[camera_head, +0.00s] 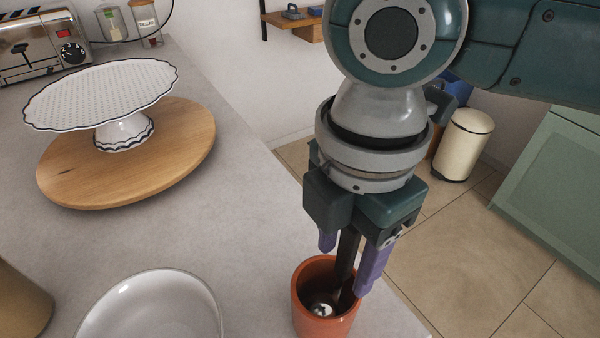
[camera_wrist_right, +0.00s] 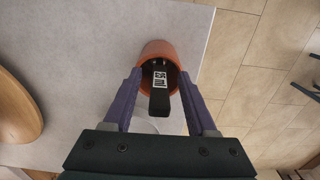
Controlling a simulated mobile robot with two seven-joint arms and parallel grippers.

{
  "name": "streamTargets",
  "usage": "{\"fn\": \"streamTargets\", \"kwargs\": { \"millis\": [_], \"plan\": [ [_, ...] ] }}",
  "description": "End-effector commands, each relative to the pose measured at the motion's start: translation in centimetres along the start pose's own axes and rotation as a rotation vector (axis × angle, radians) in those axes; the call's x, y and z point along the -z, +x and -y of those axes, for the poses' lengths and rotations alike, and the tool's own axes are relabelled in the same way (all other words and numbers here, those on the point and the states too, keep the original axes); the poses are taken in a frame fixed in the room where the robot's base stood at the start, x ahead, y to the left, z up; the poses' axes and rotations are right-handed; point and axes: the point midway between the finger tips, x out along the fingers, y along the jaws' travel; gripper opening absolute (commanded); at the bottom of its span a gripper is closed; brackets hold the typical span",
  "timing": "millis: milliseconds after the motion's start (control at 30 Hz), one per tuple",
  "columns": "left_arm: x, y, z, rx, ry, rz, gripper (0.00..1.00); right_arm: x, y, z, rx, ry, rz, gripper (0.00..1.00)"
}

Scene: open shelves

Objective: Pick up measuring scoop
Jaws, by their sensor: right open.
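The measuring scoop stands in an orange pot (camera_head: 309,300) near the counter's right edge. Its dark handle (camera_head: 347,257) sticks up out of the pot, and a shiny metal part (camera_head: 322,308) shows inside. My right gripper (camera_head: 345,270) points down over the pot, with its purple fingers open on either side of the handle. In the right wrist view, the black handle (camera_wrist_right: 160,103) lies between the spread fingers (camera_wrist_right: 160,76), with gaps on both sides. The pot (camera_wrist_right: 157,47) is just beyond them. The scoop's lower part is mostly hidden. My left gripper is not in view.
A white bowl (camera_head: 150,310) stands left of the pot. Further back are a round wooden board (camera_head: 185,160) with a white cake stand (camera_head: 100,90), and a toaster (camera_head: 40,45). A tan object (camera_head: 20,300) is at the left edge. The counter (camera_head: 245,225) between is clear.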

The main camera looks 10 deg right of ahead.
Motion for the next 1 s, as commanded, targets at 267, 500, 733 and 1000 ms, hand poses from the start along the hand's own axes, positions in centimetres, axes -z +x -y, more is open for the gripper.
{"fn": "streamTargets", "kwargs": {
  "millis": [267, 500, 733, 1000],
  "plan": [
    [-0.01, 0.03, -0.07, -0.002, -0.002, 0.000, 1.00, 0.00, 0.48, -0.03, -0.002, -0.001, 0.000, 0.57],
    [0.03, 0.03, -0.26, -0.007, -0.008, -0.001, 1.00, 0.00, 0.46, -0.03, -0.002, 0.000, 0.000, 0.32],
    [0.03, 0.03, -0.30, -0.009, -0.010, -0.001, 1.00, -0.01, 0.45, -0.03, -0.002, 0.000, 0.000, 0.06],
    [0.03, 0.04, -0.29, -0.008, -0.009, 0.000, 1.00, -0.01, 0.44, -0.03, -0.002, 0.000, 0.000, 0.00]
  ]
}}
